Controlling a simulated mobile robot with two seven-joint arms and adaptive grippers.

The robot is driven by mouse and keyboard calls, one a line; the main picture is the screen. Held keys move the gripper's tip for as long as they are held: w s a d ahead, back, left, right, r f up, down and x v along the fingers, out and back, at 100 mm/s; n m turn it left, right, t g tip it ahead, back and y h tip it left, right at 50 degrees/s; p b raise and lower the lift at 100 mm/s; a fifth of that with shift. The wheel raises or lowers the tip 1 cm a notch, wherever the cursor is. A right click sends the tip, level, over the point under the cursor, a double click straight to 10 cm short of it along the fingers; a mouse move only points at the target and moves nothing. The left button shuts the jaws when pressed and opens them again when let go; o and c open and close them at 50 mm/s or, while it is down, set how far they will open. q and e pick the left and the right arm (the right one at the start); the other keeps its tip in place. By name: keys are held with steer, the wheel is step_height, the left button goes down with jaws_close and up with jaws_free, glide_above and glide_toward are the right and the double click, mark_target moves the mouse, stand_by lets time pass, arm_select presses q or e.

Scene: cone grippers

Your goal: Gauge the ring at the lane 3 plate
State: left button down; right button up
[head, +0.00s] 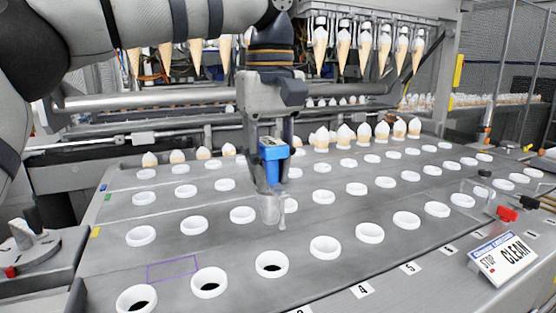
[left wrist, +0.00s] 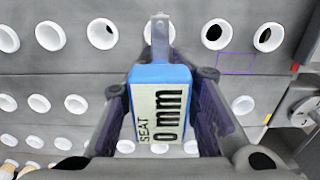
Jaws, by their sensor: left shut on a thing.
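My left gripper (head: 272,185) is shut on a blue gauge (head: 273,150) above the plate deck. In the left wrist view, the gauge (left wrist: 160,108) has a white label reading "SEAT 0 mm" and a pale narrow tip (left wrist: 160,32). In the head view, the front-row ring in line with the number 3 mark is a white ring (head: 271,264) with a dark hole, below the gripper. In the left wrist view the tip overlaps that ring and hides most of it. Tip and ring look apart in the head view. My right gripper is not in view.
Rows of white rings cover the grey deck (head: 110,262). A purple outline (head: 172,270) lies left of the gripper. White-topped cones (head: 365,132) stand at the back, with more hanging above. A "CLEAN" sign (head: 503,258) and red knobs stand at right.

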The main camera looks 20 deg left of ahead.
arm_select(q)
step_height(320, 180, down, 13)
stand_by(0.8)
steer(key=shift+r, duration=0.1)
steer(key=c, duration=1.2)
jaws_free()
steer(key=shift+w+r, duration=0.1)
step_height(320, 180, up, 12)
steer(key=shift+f, duration=0.1)
